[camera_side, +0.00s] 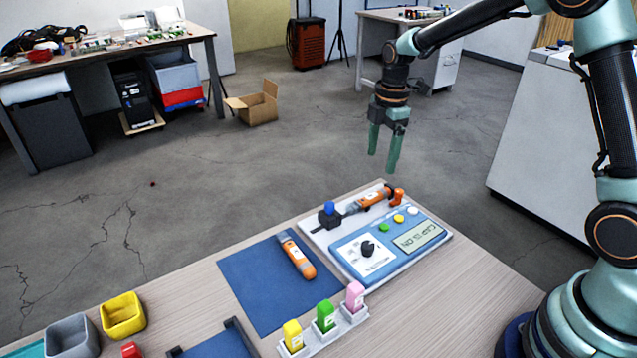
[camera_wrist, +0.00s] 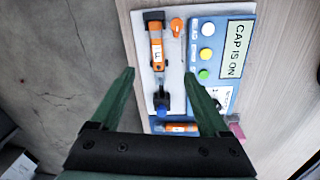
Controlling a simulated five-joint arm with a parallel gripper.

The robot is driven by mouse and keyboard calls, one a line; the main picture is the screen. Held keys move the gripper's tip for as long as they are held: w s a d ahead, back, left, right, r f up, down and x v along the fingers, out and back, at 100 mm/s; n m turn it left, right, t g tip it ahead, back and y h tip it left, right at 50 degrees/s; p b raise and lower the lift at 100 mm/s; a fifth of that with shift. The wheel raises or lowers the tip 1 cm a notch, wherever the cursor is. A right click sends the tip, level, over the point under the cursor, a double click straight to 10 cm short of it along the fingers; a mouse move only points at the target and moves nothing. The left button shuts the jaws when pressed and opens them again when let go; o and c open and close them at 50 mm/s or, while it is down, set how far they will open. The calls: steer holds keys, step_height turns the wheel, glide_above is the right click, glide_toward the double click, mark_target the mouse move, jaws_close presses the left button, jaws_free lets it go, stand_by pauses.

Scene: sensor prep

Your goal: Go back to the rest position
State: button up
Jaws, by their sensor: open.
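My gripper (camera_side: 383,147) hangs open and empty in the air above the far edge of the table, pointing down. In the wrist view my gripper (camera_wrist: 158,76) shows two green fingers spread wide with nothing between them. Below it is a white and blue device (camera_side: 345,262) with a dial, colored buttons and a display reading "CAP IS ON". An orange sensor (camera_side: 372,199) lies in the device's fixture, between a blue-knobbed clamp (camera_side: 329,212) and an orange part (camera_side: 398,195). A second orange sensor (camera_side: 297,256) lies on the blue mat (camera_side: 262,302).
A white rack (camera_side: 352,320) holds yellow, green and pink pieces at the table's front. Yellow (camera_side: 122,316) and grey (camera_side: 72,337) bins stand at left. A cardboard box (camera_side: 254,104) sits on the floor. The air around my gripper is clear.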

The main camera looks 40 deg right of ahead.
steer(key=s+a+r+m+t, duration=0.2)
steer(key=s+r+m, duration=0.4)
steer(key=s+m, duration=0.2)
steer(key=s+a+r+m+t, duration=0.2)
steer(key=s+r+m+t, duration=0.1)
steer(key=s+r+m, duration=0.3)
steer(key=s+m, duration=0.2)
steer(key=s, duration=0.1)
steer(key=shift+s+a, duration=0.2)
steer(key=shift+s, duration=0.15)
